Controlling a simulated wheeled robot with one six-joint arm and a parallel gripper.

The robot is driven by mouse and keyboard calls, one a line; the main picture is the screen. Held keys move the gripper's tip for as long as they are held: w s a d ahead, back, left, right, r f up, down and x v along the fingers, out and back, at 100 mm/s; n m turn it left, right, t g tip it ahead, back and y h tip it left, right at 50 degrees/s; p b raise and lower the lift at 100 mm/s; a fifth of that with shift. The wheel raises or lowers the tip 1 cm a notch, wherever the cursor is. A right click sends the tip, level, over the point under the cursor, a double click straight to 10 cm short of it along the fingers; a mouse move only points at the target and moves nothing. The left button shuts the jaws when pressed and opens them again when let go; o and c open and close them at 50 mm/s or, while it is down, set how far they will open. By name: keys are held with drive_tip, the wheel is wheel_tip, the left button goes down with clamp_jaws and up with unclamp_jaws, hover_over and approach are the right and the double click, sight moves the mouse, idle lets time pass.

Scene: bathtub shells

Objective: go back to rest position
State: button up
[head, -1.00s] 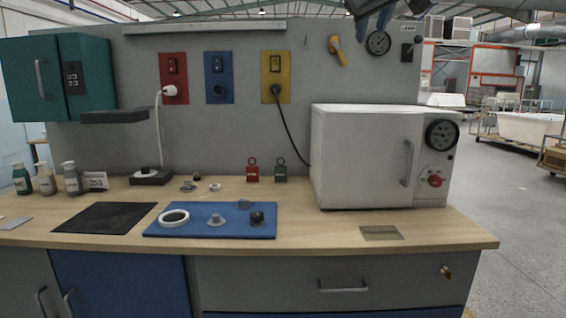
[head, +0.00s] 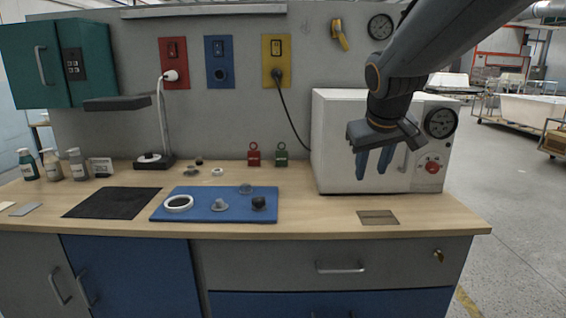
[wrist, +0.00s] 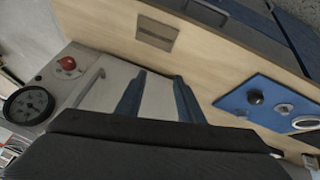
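My gripper (head: 373,163) hangs in front of the white oven-like box at the right of the bench in the head view, its blue fingers pointing down. In the wrist view the two fingers of my gripper (wrist: 158,92) are spread apart with nothing between them, so it is open and empty. The white box (head: 335,150) has a handle, a dial and a red knob; its door looks closed. It also shows behind the fingers in the wrist view (wrist: 112,80).
A blue mat (head: 205,214) holds a white ring (head: 178,203) and small dark and grey parts. A black mat (head: 112,202) lies to its left. Red (head: 254,155) and green (head: 281,154) tags stand at the back. The bench's front right is clear around a recessed plate (head: 378,217).

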drive_tip(key=s+f+m+g+p, duration=0.1)
drive_tip(key=s+f+g, duration=0.2)
drive_tip(key=s+f, duration=0.6)
drive_tip(key=s+a+f+m+g+y+p, duration=0.1)
drive_tip(key=s+f+g, duration=0.2)
drive_tip(key=s+f, duration=0.6)
drive_tip(key=s, duration=0.5)
drive_tip(key=shift+f, duration=0.3)
